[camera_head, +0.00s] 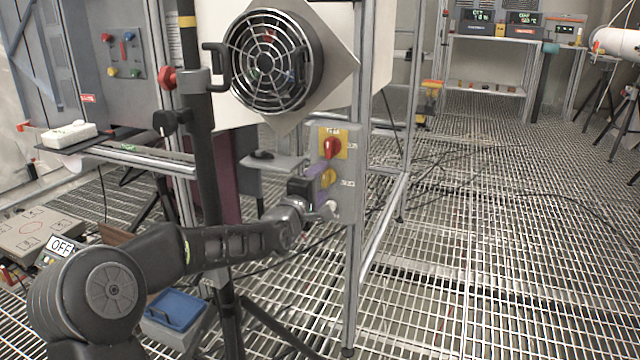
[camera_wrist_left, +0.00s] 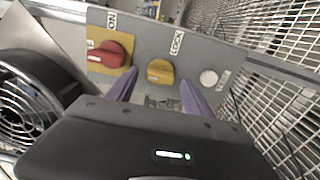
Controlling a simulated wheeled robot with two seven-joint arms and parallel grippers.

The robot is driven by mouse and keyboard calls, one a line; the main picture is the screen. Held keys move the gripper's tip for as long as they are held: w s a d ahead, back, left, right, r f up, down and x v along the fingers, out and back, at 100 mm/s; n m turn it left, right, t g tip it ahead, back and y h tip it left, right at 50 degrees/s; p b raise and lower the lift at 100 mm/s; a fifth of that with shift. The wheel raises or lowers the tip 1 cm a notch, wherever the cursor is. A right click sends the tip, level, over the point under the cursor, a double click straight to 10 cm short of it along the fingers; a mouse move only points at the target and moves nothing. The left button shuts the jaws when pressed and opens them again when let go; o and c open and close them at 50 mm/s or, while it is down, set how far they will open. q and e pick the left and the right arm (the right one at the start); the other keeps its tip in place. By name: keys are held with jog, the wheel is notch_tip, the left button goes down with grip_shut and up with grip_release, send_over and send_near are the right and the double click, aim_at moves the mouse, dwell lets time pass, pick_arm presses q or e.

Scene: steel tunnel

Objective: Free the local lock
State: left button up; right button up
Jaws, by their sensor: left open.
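My left gripper (camera_head: 318,178) is at the panel. Its purple fingers (camera_wrist_left: 158,90) are open, one on either side of the yellow knob. Whether they touch it cannot be told. My right gripper is out of view.
A round caged fan (camera_head: 272,62) hangs left of and above the panel (camera_wrist_left: 215,55). A dark vertical post (camera_head: 208,150) stands beside my left arm. A pale round button (camera_wrist_left: 208,78) is on the panel too. The grated floor to the right is mostly clear, with cables.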

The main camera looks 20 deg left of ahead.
pick_arm(q)
jog(key=s+p, duration=0.1)
jog(key=s, duration=0.6)
jog(key=shift+s+d+p, duration=0.25)
jog(key=shift+s+p, duration=0.15)
